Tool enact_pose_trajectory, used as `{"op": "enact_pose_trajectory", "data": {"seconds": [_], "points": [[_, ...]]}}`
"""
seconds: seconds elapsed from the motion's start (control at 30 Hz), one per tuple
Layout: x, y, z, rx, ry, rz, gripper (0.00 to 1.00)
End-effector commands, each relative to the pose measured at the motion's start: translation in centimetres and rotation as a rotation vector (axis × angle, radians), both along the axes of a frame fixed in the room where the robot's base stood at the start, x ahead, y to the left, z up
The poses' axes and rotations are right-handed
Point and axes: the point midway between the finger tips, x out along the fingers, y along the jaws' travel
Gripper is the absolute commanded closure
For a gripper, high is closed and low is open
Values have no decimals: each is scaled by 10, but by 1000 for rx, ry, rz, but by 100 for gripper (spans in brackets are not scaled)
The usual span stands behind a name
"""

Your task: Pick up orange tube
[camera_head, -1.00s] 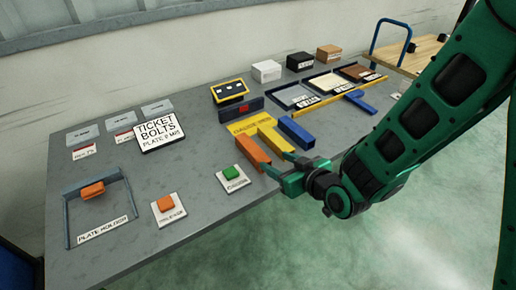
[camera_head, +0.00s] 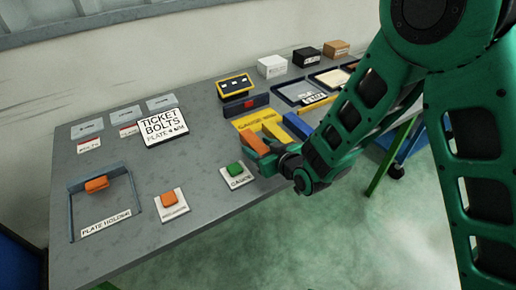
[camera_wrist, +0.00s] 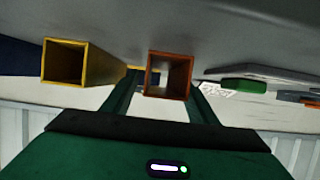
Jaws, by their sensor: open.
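The orange tube (camera_head: 252,143) lies on the grey table near its front edge, in the head view, partly covered by my gripper (camera_head: 272,158). In the wrist view the orange tube (camera_wrist: 168,76) shows its square open end towards me, between the two fingers of my gripper (camera_wrist: 163,98). The fingers stand apart on either side of the tube. I cannot tell whether they touch it. A yellow tube (camera_wrist: 66,64) lies beside it in the wrist view; the yellow tube (camera_head: 275,132) and a blue tube (camera_head: 297,125) are to its right in the head view.
A green block (camera_head: 235,169) on a label plate lies left of my gripper, and an orange block (camera_head: 169,199) further left. The grey table (camera_head: 115,175) also carries a ticket bolts sign (camera_head: 164,129) and several trays and boxes behind. Floor is open in front.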

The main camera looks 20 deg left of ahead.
Motion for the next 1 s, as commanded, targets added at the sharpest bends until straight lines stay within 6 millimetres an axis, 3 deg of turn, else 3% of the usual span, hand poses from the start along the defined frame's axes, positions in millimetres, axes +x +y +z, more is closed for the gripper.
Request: {"op": "enact_pose_trajectory", "data": {"seconds": [0.37, 0.5, 0.6, 1.0], "points": [[7, 8, -4, 0, 0, -1, 47], [7, 8, -4, 0, 0, -1, 80], [7, 8, -4, 0, 0, -1, 100], [7, 8, 2, 2, -2, -1, 100]]}}
